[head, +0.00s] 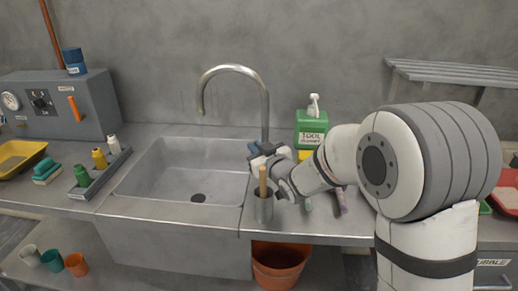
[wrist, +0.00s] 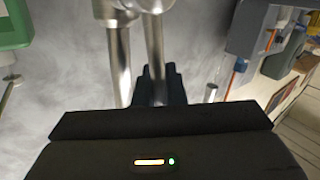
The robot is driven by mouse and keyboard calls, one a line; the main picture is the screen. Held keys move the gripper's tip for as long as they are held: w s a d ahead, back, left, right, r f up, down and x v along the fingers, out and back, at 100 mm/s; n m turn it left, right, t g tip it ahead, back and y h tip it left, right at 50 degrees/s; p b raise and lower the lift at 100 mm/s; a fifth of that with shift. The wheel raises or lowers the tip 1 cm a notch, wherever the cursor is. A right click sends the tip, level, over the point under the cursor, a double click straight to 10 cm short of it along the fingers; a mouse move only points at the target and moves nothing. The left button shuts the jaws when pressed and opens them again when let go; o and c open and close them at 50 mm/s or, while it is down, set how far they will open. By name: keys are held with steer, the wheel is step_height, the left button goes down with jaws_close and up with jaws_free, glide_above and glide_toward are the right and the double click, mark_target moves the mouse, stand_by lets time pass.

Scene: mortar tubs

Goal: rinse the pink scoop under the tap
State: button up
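The tap (head: 265,100) is a tall curved metal spout at the back of the sink (head: 150,188); no water shows from it. It also shows close up in the wrist view (wrist: 115,60). My gripper (head: 262,150) is beside the tap's base, at the sink's right rim. Its dark fingers are small and partly hidden, and I cannot tell how far apart they are. No pink scoop is clearly visible. A narrow pinkish-purple item (head: 341,202) lies on the counter below my arm; I cannot tell if it is the scoop.
A grey cup (head: 264,209) with a wooden handle in it stands in front of my gripper. A green soap bottle (head: 311,130) stands behind my arm. Bottles in a grey rack (head: 103,176) stand left of the sink. An orange bucket (head: 280,265) is below the counter.

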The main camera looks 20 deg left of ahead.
steer(key=shift+o, duration=0.9)
steer(key=v, duration=0.7)
steer(key=shift+s+d+b, duration=0.3)
steer(key=shift+b, duration=0.05)
